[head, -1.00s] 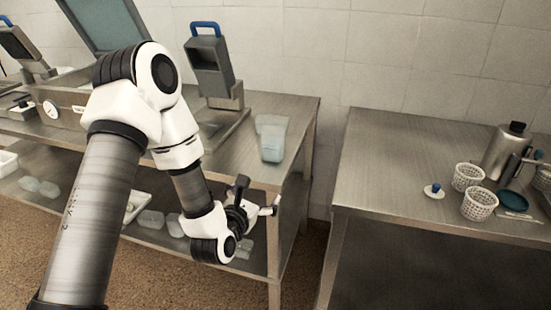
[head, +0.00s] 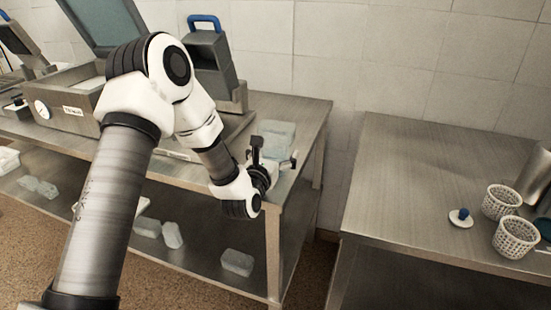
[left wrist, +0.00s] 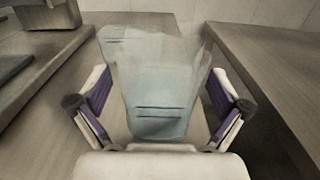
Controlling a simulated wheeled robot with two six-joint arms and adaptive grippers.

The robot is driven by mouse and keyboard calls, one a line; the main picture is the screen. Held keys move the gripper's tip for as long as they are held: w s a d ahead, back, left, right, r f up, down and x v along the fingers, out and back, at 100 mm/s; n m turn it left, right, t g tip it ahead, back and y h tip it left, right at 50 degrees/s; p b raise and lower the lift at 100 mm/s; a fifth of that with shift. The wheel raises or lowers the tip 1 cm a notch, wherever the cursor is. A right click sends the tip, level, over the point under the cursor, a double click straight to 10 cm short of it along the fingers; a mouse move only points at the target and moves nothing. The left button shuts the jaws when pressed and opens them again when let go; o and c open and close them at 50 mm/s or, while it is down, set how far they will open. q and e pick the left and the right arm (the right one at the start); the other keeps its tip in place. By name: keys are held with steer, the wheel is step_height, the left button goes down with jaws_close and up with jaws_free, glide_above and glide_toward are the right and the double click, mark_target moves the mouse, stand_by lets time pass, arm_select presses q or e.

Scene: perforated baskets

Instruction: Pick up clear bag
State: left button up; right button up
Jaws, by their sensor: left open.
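The clear bag (head: 277,133) stands on the left steel table, near its right end. In the left wrist view the bag (left wrist: 158,85) is pale, see-through and bluish, with dark lines across it. My left gripper (head: 275,158) is at the bag, at the table's front edge. In the left wrist view my left gripper (left wrist: 160,104) is open, with one finger on each side of the bag. I cannot tell whether either finger touches it. The arm and gripper hide the bag's lower part in the head view. My right gripper is not in view.
A grey device with a blue handle (head: 204,22) stands behind my left arm. Clear containers (head: 237,262) lie on the lower shelf. A second steel table (head: 410,180) at the right holds white perforated baskets (head: 502,202) and a blue-knobbed lid (head: 460,217). A gap separates the tables.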

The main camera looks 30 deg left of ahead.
arm_select(q)
steer(key=shift+s, duration=0.15)
steer(key=shift+r, duration=0.1)
steer(key=shift+c, duration=1.3)
steer(key=c, duration=1)
steer(key=shift+o, duration=0.2)
